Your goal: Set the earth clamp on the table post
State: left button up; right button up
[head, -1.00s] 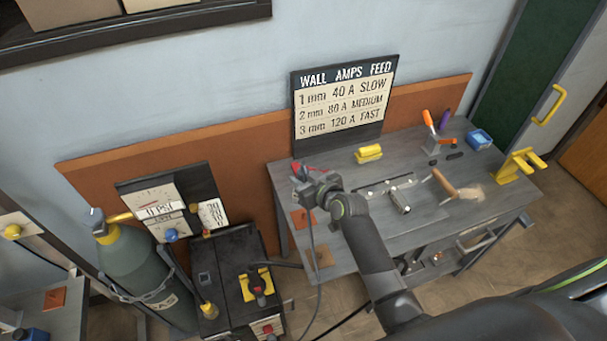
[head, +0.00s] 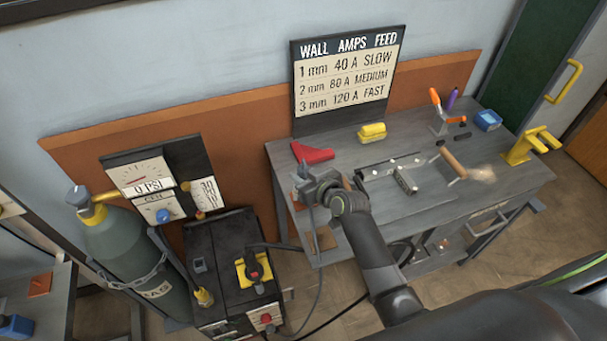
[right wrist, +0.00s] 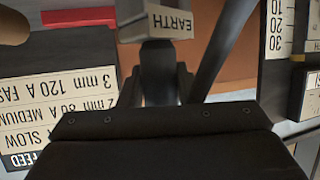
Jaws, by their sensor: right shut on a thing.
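My right gripper (head: 312,184) is over the left end of the workbench (head: 415,222), shut on the earth clamp (head: 304,171). In the right wrist view the clamp's pale block (right wrist: 165,22), lettered EARTH, shows beyond the dark fingers (right wrist: 160,75). A dark cable hangs from the clamp past the bench's left edge. I cannot make out the table post; the gripper and arm cover part of that end of the bench. Whether the clamp touches anything on the bench cannot be told. My left gripper is not in view.
A red angled piece (head: 312,153) lies just behind the gripper. A metal piece (head: 405,180), a wooden-handled tool (head: 452,162) and a yellow block (head: 372,132) are to the right. The welding machine (head: 222,250) and gas cylinder (head: 122,240) stand left of the bench.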

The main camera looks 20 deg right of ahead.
jog(key=shift+f+b, duration=0.4)
jog(key=shift+f, duration=0.1)
dwell(0.5)
jog(key=o, duration=1.1)
jog(key=shift+c, duration=0.2)
jog(key=shift+s, duration=0.15)
jog(key=b+v, duration=0.1)
jog(key=v, duration=1.6)
jog(key=shift+s, duration=0.1)
